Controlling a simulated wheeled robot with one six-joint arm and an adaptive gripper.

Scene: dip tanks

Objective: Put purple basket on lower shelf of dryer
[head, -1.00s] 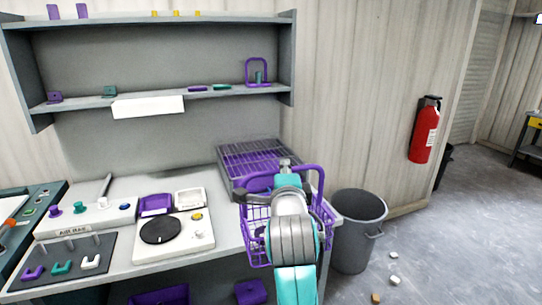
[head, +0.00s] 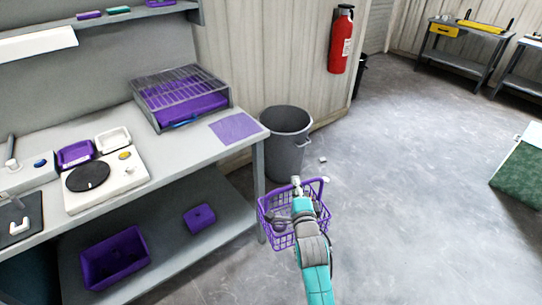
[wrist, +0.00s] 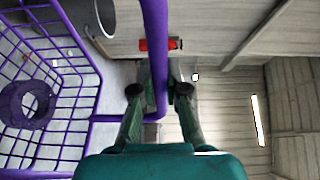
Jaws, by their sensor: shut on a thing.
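The purple basket (head: 270,222) is a wire-mesh basket with a tall handle. It hangs in the air over the floor, right of the bench front. My gripper (head: 297,190) is shut on its handle. In the wrist view the handle bar (wrist: 155,50) runs between the fingers of my gripper (wrist: 158,75), and the basket mesh (wrist: 75,100) is at left. A round purple part with a dark centre (wrist: 25,105) lies inside the basket. I cannot make out a dryer or its lower shelf in these views.
A grey bench (head: 205,150) carries a wire rack over a purple tray (head: 185,100) and a purple mat (head: 234,127). A grey bin (head: 285,150) stands behind the basket. Purple tubs (head: 115,258) sit on the bench's lower shelf. Floor (head: 410,150) at right is open, towards far tables (head: 455,60).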

